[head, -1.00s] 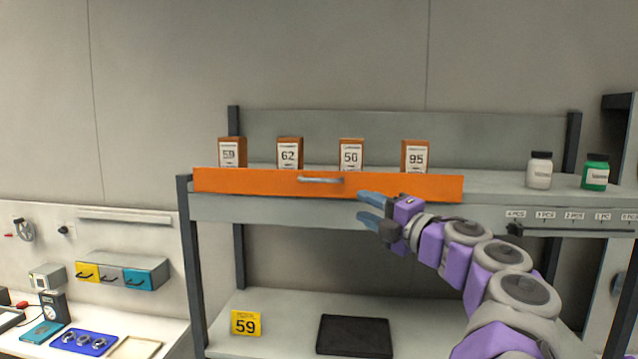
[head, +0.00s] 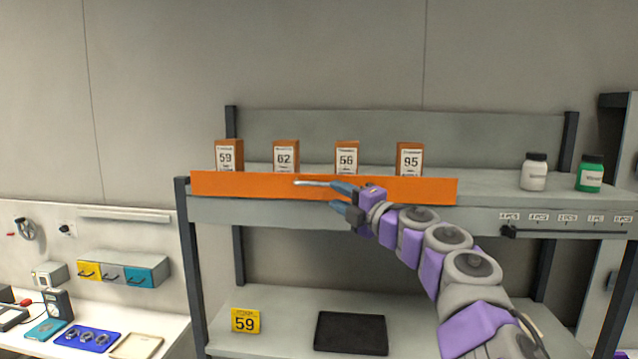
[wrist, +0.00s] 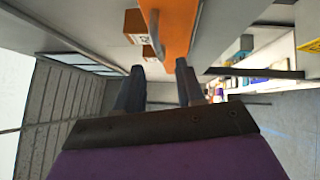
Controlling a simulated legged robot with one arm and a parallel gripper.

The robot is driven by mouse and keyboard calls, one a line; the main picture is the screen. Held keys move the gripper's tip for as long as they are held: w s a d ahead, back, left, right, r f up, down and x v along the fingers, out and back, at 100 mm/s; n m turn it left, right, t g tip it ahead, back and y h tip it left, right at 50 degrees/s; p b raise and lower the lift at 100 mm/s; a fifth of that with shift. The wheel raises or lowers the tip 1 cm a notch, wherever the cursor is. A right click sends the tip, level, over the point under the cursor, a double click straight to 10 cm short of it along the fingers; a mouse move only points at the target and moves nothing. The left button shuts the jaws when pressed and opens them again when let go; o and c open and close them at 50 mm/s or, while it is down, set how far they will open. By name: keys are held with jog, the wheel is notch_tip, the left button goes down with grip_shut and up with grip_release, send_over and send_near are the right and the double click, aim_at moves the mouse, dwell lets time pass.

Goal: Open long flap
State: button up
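The long orange flap (head: 240,184) stands upright along the front edge of the upper shelf, with a silver bar handle (head: 310,183) near its middle. My gripper (head: 336,196) is in front of the flap at the handle's right end, its blue fingers spread apart. Whether a finger touches the handle cannot be told. Boxes labelled 59 (head: 227,157), 62 (head: 285,157), 56 (head: 346,158) and 95 (head: 409,159) stand behind the flap.
A white bottle (head: 534,172) and a green bottle (head: 590,174) stand on the upper shelf at right. The lower shelf holds a yellow 59 card (head: 245,320) and a black tray (head: 351,333). A workbench with small drawers (head: 122,270) is at left. Space before the flap's left half is clear.

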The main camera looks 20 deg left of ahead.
aim_at(324, 185)
jog(key=shift+w+a+r+p, duration=0.45)
jog(key=shift+w+a+p, duration=0.15)
jog(key=shift+p, duration=0.35)
jog(key=x, duration=0.1)
jog(key=p+x, duration=0.2)
jog(key=x, duration=0.1)
jog(key=shift+s+a+f, duration=0.25)
jog(key=shift+s+a, duration=0.05)
jog(key=shift+w+a, duration=0.2)
jog(key=shift+w+d+r+p, duration=0.15)
jog(key=shift+w+d+p, duration=0.15)
jog(key=shift+p, duration=0.25)
jog(key=shift+a, duration=0.1)
jog(key=shift+a, duration=0.15)
jog(key=shift+a+f, duration=0.2)
jog(key=shift+a, duration=0.2)
jog(key=shift+c, duration=1.4)
jog(key=shift+d, duration=0.25)
grip_shut()
